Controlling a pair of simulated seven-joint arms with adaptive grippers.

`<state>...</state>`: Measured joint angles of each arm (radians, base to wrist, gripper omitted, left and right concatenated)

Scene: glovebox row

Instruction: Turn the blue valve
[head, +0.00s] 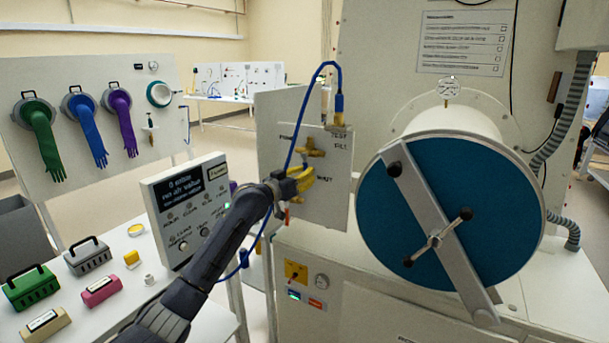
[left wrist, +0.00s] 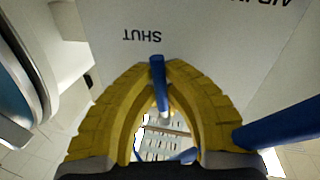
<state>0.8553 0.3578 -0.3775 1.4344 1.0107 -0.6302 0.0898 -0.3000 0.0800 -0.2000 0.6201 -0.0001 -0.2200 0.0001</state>
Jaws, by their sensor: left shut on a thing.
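A pale valve panel (head: 325,200) stands left of the big round chamber door, with printed words including TEST, FILL and SHUT. My left gripper (head: 306,178), with yellow fingers, is at the panel just left of the word SHUT. In the left wrist view its fingers (left wrist: 163,75) close around a slim blue bar (left wrist: 158,80), which looks like the blue valve's handle, near the upside-down word SHUT. In the head view the fingers hide the handle. A brass fitting (head: 310,147) sits just above the gripper. My right gripper is not in view.
A blue hose (head: 301,120) loops from the upper fitting (head: 339,107) down past my left gripper; a blue hose (left wrist: 280,124) also crosses beside the fingers. The blue door (head: 480,200) with its crossbar is to the right. A display box (head: 190,205) stands left of my arm.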

